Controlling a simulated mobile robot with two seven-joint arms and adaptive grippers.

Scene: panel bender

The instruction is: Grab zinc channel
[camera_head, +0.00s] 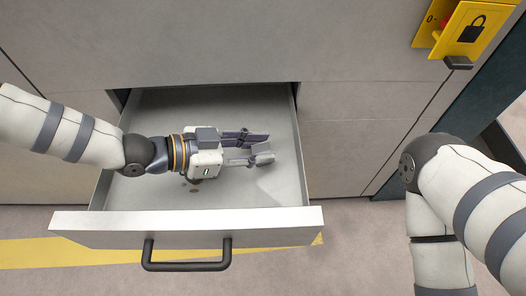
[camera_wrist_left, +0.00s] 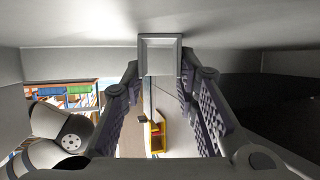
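My left gripper (camera_head: 262,149) reaches into the open drawer (camera_head: 186,226), its fingers pointing right. In the left wrist view its two fingers (camera_wrist_left: 160,80) are spread apart. The zinc channel, a pale grey piece with a squarish end (camera_wrist_left: 160,57), shows between the fingertips there. The tips lie close to its sides; I cannot tell whether they touch it. In the head view the gripper hides most of the channel. My right arm is at the right edge of the head view; its gripper is out of the picture.
Grey cabinet panels (camera_head: 360,100) rise behind. A yellow lock box (camera_head: 470,30) is at the top right. Bare drawer floor (camera_head: 215,103) shows behind the gripper.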

